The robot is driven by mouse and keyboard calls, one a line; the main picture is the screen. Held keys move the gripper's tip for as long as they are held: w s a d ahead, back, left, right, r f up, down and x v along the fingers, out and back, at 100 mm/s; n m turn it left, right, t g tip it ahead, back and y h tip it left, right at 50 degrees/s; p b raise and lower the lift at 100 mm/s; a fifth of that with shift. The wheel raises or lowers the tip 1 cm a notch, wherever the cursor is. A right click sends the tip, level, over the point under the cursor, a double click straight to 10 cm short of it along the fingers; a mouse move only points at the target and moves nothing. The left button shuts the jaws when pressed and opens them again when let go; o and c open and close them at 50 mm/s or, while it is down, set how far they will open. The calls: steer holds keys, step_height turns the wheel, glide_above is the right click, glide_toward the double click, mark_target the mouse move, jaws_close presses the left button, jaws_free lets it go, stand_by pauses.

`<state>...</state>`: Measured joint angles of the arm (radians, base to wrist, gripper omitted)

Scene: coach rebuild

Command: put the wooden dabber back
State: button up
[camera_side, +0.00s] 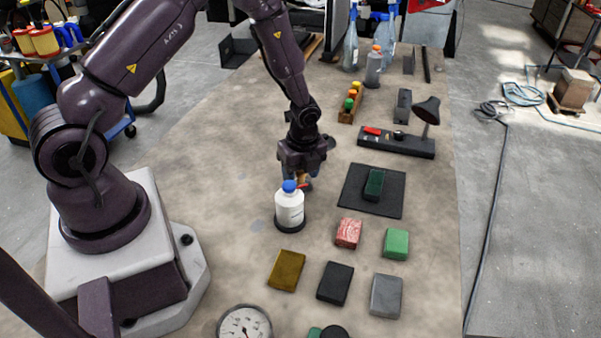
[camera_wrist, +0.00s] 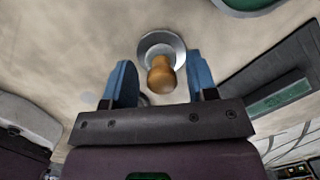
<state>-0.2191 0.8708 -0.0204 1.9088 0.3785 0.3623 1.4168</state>
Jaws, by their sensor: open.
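The wooden dabber (camera_wrist: 161,76) shows in the wrist view as an orange-brown rounded knob in front of a round grey metal piece (camera_wrist: 151,42). Whether it stands in that piece or is joined to it, I cannot tell. My gripper (camera_wrist: 160,64) is open, with one blue finger on each side of the knob; gaps show between them. In the side view my gripper (camera_side: 304,172) is low over the bench, just behind the white bottle, and mostly hides the dabber.
The blue-capped white bottle (camera_side: 289,209) stands close in front of my gripper. A wooden rack (camera_side: 346,117) holds coloured pieces behind. Several blocks and a dial gauge (camera_side: 244,323) lie nearer. Bench left of the bottle is clear.

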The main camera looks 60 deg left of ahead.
step_height(320, 180, up, 11)
steer(key=d, duration=0.1)
step_height(320, 180, up, 10)
steer(key=n+t, duration=0.1)
steer(key=n, duration=0.4)
glide_above(304, 174)
steer(key=s+d, duration=0.2)
steer(key=s, duration=0.1)
steer(key=s+d+r+n+t, duration=0.2)
steer(key=s+d+r+n, duration=0.1)
steer(key=s+r+n, duration=0.3)
steer(key=s+d+r+n+t+h, duration=0.1)
steer(key=s+d+r+n+t, duration=0.1)
steer(key=s+r+n, duration=0.3)
steer(key=shift+s+d+r+n+t, duration=0.35)
steer(key=shift+s+d+n, duration=0.5)
steer(key=shift+s, duration=1)
steer(key=shift+a+r, duration=0.1)
steer(key=shift+a, duration=0.1)
